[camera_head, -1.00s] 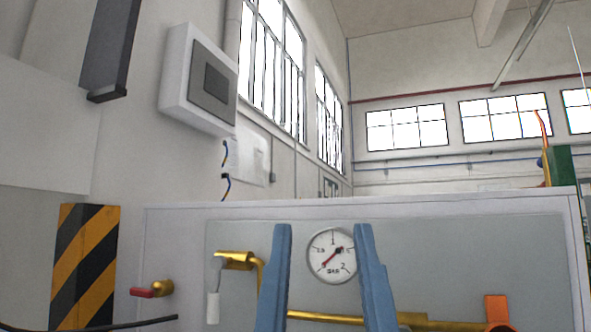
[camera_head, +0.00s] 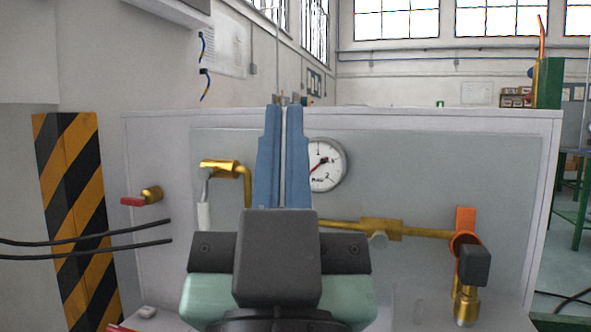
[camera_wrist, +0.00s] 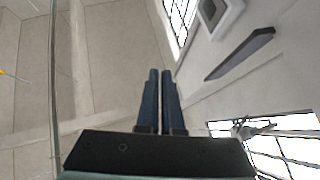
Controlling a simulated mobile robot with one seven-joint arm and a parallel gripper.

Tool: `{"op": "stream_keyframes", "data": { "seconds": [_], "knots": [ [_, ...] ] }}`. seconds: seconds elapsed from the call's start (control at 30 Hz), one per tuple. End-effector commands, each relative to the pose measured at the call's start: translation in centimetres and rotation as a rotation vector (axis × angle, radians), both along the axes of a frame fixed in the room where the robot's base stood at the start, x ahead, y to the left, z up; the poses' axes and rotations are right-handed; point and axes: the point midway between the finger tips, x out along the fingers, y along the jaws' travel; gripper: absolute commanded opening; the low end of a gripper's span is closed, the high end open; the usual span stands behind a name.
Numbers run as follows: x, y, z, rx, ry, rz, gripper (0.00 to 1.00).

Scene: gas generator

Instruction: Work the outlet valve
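The panel carries several valves, and I cannot tell which one is the outlet valve. A brass valve with a red handle (camera_head: 133,201) sticks out at the panel's left edge. A brass valve with a pale hanging lever (camera_head: 204,216) is left of my gripper. An orange fitting (camera_head: 466,222) with a dark block and brass outlet is at the right. My gripper (camera_head: 284,106) points upward in front of the panel, its blue fingers almost together, with nothing between them. They also show close together in the wrist view (camera_wrist: 160,72), against ceiling and wall.
A round gauge (camera_head: 325,166) is partly hidden behind my right finger. A brass pipe (camera_head: 346,224) runs rightward to the orange fitting. A black-and-yellow striped post (camera_head: 70,215) stands left of the panel, with dark cables (camera_head: 85,245) crossing in front.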

Motion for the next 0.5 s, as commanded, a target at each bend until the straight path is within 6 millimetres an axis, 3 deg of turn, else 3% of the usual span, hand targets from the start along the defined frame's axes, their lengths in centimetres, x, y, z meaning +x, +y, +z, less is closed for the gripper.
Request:
{"op": "stream_keyframes", "data": {
  "seconds": [0.03, 0.1, 0.3, 0.5],
  "knots": [
    [1.1, 0.2, 1.7, 0.005, 0.049, 0.001, 0.0],
    [2.7, 0.3, 2.1, 0.014, 0.122, -0.003, 0.0],
    [6.4, 0.7, 2.0, 0.039, 0.329, -0.02, 0.0],
    [8.9, 1.0, 1.4, 0.059, 0.529, -0.051, 0.0]
  ]
}}
